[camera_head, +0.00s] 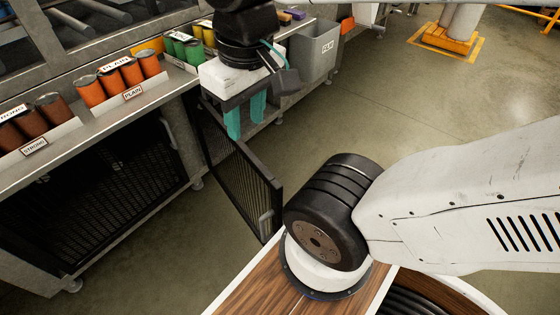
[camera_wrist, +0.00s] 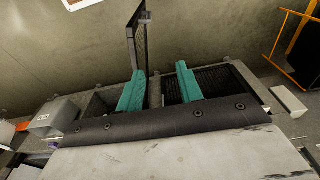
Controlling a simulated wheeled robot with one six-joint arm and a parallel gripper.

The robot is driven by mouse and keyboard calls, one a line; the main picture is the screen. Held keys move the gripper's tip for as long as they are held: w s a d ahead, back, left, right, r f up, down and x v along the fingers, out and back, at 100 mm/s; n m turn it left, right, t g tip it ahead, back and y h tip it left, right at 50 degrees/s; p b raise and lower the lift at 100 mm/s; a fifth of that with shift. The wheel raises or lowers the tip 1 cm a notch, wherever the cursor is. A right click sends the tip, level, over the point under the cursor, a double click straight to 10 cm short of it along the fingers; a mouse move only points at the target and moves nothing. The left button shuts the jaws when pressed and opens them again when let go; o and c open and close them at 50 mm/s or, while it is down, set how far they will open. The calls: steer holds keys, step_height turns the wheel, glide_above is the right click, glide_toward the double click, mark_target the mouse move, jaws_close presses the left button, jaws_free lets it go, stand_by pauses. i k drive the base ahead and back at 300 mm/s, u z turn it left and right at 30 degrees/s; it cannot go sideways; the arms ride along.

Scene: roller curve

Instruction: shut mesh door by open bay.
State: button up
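The mesh door (camera_head: 238,178) has a black frame and stands swung out from the counter front in the head view. A grey handle (camera_head: 265,222) is near its free edge. In the wrist view the door (camera_wrist: 132,35) shows nearly edge-on, beyond the fingers. My gripper (camera_head: 246,116) has two teal fingers, spread apart with nothing between them. It hangs by the counter edge, above and behind the door, in front of the open bay, which it partly hides. In the wrist view the fingers (camera_wrist: 160,88) also stand apart. I cannot tell whether they touch anything.
A closed mesh panel (camera_head: 110,190) fills the counter front to the left. Orange, brown and green cans stand on the counter (camera_head: 85,125). A grey bin (camera_head: 316,50) hangs at the counter's far end. The floor (camera_head: 370,115) right of the door is clear.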

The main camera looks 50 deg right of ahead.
mark_target(275, 188)
steer(key=z, duration=0.65)
steer(key=k, duration=0.55)
steer(key=z, duration=0.6)
steer(key=k, duration=0.65)
steer(key=u, duration=0.45)
steer(key=i, duration=0.7)
steer(key=u, duration=0.2)
